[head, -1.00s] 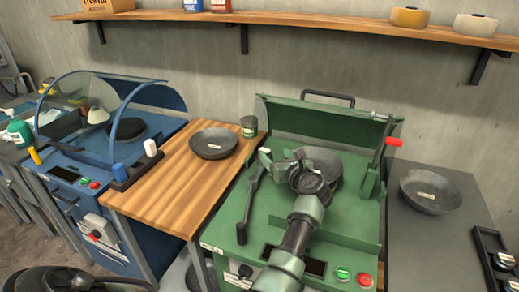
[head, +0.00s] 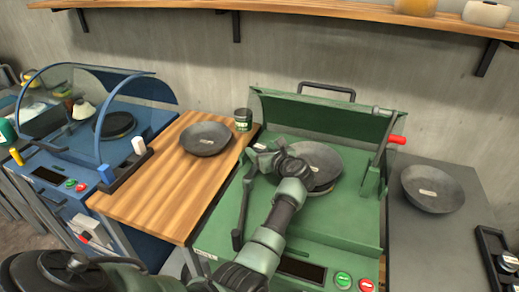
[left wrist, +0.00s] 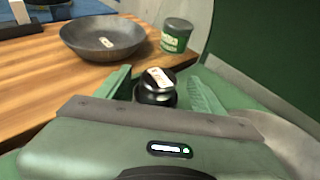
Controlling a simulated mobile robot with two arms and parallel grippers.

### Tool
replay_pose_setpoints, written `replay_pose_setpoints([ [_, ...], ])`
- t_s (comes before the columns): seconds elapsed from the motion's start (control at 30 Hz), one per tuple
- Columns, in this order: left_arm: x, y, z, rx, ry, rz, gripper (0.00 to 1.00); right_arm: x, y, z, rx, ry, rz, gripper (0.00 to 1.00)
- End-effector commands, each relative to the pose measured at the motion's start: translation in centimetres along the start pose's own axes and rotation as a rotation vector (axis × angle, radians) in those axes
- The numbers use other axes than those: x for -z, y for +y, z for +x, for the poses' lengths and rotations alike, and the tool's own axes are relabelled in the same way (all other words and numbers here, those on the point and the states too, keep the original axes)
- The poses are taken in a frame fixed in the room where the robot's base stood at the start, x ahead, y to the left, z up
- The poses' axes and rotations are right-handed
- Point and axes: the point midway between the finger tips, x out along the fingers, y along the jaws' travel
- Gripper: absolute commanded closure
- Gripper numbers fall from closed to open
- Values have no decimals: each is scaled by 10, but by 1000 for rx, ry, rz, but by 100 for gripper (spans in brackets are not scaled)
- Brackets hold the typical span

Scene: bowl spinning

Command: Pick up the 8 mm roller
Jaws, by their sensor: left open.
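A small black roller (left wrist: 155,90) with a white label stands on the green machine in the left wrist view; the lettering is too small to read. My left gripper (left wrist: 161,82) is open, with one finger on each side of this roller in the picture. I cannot tell whether the fingers touch it. In the head view my left gripper (head: 268,157) is over the left part of the green machine (head: 222,238), beside its dark round bowl (head: 322,160). There the gripper largely hides the roller. My right gripper is not in view.
A dark bowl (head: 206,138) and a green can (head: 243,119) stand on the wooden table left of the machine. A labelled bowl (head: 432,188) and a black rack (head: 496,257) are further right.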

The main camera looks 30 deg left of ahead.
Motion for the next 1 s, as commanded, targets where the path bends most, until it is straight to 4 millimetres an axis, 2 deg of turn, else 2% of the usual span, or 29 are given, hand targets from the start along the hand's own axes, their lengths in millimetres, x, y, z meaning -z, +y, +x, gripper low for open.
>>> replay_pose_setpoints([
  [0.03, 0, 0, 0, 1, 0, 0, 32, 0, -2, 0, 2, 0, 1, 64],
  [0.2, 0, 0, 0, 1, 0, 0, 79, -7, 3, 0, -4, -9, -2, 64],
  [0.27, 0, 0, 0, 1, -1, 0, 96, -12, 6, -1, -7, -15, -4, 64],
  [0.3, 0, 0, 0, 1, -1, 0, 100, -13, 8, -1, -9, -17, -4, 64],
  [0.77, -7, -1, -2, 1, -2, -3, 100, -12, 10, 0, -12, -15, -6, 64],
  [0.87, -17, -2, -6, 2, -3, -6, 100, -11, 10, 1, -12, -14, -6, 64],
  [1.0, -42, -2, -13, 3, -6, -8, 100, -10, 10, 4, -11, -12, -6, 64],
])
